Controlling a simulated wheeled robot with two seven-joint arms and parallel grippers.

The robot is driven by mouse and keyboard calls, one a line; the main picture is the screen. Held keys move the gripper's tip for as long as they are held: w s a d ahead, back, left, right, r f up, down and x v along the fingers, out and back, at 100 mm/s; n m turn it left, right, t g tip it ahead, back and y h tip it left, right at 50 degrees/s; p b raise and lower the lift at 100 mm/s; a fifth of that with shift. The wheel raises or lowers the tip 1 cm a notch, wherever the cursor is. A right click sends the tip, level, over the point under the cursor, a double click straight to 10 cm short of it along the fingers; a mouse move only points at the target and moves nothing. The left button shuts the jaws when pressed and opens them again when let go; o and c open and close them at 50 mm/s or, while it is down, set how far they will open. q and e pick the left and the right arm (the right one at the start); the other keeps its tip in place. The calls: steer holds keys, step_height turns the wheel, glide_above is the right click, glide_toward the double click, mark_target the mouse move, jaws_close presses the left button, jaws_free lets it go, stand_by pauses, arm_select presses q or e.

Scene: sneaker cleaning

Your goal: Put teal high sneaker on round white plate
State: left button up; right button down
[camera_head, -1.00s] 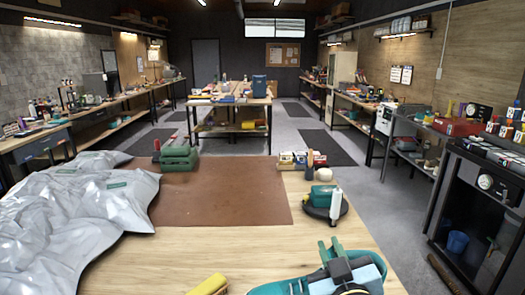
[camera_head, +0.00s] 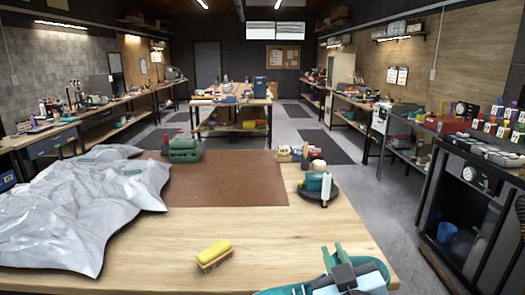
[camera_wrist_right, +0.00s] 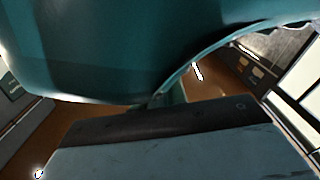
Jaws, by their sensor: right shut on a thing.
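My right gripper (camera_head: 346,272) is at the bottom edge of the head view, over the near right part of the table. It is shut on the teal high sneaker (camera_head: 296,290), which is cut off by the bottom edge and partly hidden behind the gripper. In the right wrist view the sneaker's smooth teal side (camera_wrist_right: 90,50) fills the top, close against the gripper. My left gripper is not in view. I cannot make out a round white plate in these frames.
A yellow brush (camera_head: 214,254) lies on the wooden table (camera_head: 150,245). A crumpled silver sheet (camera_head: 70,215) covers the left side. A brown mat (camera_head: 230,185) lies behind. A dark round tray (camera_head: 309,192) holds a teal item and a white bottle. A green case (camera_head: 185,150) stands at the back.

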steer(key=f, duration=0.1)
steer(key=d+f, duration=0.2)
steer(key=shift+s+f+b, duration=0.15)
steer(key=shift+s+b, duration=0.15)
steer(key=shift+b, duration=0.05)
steer(key=shift+h, duration=0.3)
steer(key=s+d+f, duration=0.1)
steer(key=s+d+f+b, duration=0.1)
steer(key=f, duration=0.1)
steer(key=s+d+f, duration=0.1)
steer(key=d+f, duration=0.1)
steer(key=shift+s+d+f+b, duration=0.1)
steer(key=shift+s+f+b, duration=0.05)
steer(key=shift+s+b, duration=0.2)
steer(key=shift+s+d+f, duration=0.15)
steer(key=shift+s, duration=0.05)
